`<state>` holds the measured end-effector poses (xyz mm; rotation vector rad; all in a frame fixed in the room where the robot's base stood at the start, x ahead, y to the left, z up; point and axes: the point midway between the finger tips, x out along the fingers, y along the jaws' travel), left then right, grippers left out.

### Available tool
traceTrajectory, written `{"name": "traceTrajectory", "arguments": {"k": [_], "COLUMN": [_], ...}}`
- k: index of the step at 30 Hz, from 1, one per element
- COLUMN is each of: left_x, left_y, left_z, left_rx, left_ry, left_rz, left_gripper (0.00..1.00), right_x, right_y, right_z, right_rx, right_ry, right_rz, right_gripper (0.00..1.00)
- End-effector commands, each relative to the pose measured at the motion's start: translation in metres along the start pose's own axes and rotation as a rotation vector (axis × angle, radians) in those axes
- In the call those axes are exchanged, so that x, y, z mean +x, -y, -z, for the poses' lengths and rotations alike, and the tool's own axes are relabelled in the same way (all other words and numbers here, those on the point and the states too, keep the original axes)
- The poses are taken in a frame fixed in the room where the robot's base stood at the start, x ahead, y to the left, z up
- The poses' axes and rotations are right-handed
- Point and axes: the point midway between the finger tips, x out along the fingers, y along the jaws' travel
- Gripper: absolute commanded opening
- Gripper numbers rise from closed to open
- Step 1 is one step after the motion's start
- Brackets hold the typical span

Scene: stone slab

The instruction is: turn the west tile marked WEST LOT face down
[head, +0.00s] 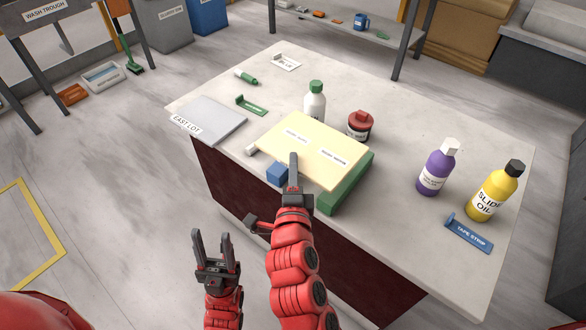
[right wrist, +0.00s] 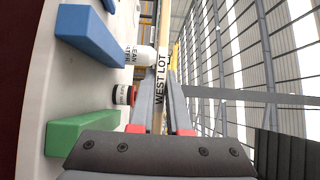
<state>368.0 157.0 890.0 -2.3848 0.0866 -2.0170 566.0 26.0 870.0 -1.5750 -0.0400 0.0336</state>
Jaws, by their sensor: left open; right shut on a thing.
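The west tile (head: 312,143) is a flat cream board with two small labels on its upper face, too small to read. In the right wrist view the words WEST LOT show along its edge (right wrist: 161,80). My right gripper (head: 293,170) is shut on its near edge. The tile looks roughly level and is held above a green block (head: 346,184) and a blue block (head: 278,173); the right wrist view shows a gap between tile and blocks. Its underside is hidden in the head view. My left gripper (head: 216,250) is open and empty, in front of the slab.
A grey tile (head: 213,118) marked EAST LOT lies at the slab's left. A white bottle (head: 315,100) and red-lidded jar (head: 360,124) stand close behind the west tile. Purple (head: 436,170) and yellow (head: 492,193) bottles stand right. Clear slab lies at the back right.

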Motion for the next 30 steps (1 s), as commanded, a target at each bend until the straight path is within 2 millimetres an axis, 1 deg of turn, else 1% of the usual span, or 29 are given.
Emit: {"name": "traceTrajectory", "arguments": {"k": [1, 18, 24, 30], "left_x": [-0.014, -0.084, -0.101, -0.108], "left_y": [-0.001, -0.004, -0.005, -0.005], "left_z": [-0.002, -0.014, -0.017, -0.018], "left_rx": [0.000, 0.000, 0.000, 0.000], "left_ry": [0.000, 0.000, 0.000, 0.000], "left_rz": [0.000, 0.000, 0.000, 0.000], "left_gripper": [0.50, 0.50, 0.50, 0.50], "right_x": [0.000, 0.000, 0.000, 0.000], "right_y": [-0.012, -0.067, -0.079, -0.084], "right_z": [0.000, 0.000, -0.001, -0.001], "right_rx": [0.001, 0.003, 0.001, -0.001], "right_ry": [0.000, 0.000, 0.000, 0.000], "right_rz": [0.001, 0.002, 0.002, 0.002], "right_gripper": [0.00, 0.00, 0.00, 0.00]}}
